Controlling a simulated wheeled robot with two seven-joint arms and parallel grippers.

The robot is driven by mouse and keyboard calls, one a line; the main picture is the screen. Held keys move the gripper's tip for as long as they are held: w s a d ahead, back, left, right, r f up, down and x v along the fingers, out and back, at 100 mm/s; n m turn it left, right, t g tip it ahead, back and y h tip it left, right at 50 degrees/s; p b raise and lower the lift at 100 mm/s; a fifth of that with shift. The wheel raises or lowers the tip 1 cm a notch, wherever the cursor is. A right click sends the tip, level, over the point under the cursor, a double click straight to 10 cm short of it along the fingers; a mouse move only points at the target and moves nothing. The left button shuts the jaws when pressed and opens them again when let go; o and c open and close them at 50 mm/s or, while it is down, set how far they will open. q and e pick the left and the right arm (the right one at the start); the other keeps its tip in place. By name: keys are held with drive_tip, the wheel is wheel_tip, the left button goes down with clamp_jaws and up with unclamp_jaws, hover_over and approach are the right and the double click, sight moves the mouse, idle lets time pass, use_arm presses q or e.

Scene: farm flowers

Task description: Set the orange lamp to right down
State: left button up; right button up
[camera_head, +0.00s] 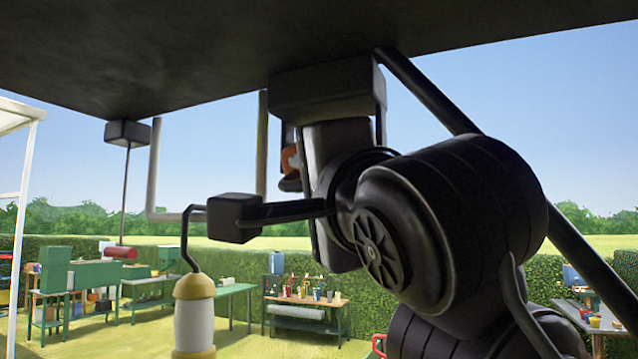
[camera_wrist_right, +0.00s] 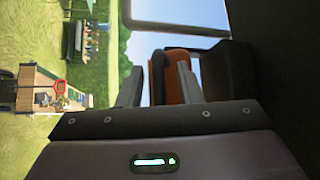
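A small orange part with dark edges, perhaps the orange lamp (camera_wrist_right: 180,65), shows in the right wrist view beyond my fingers. It also shows in the head view as an orange patch (camera_head: 290,158) at the left edge of my right wrist; most of it is hidden. My right gripper (camera_wrist_right: 160,88) has its two grey fingers apart, with the orange part behind and partly between them. I cannot tell whether they touch it. In the head view the fingers are hidden by my dark right arm. My left gripper is in neither view.
A dark panel (camera_head: 200,50) spans overhead, with a black box (camera_head: 325,90) under it. A yellow and white lantern (camera_head: 194,318) hangs from a hook at lower left. A pale U-shaped bar (camera_head: 155,165) hangs nearby. Green tables and a hedge stand far behind.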

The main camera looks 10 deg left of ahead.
drive_tip(key=b+v, duration=0.4)
drive_tip(key=v, duration=0.3)
drive_tip(key=shift+s+d, duration=0.25)
drive_tip(key=shift+s, duration=0.1)
drive_tip(key=shift+f, duration=0.1)
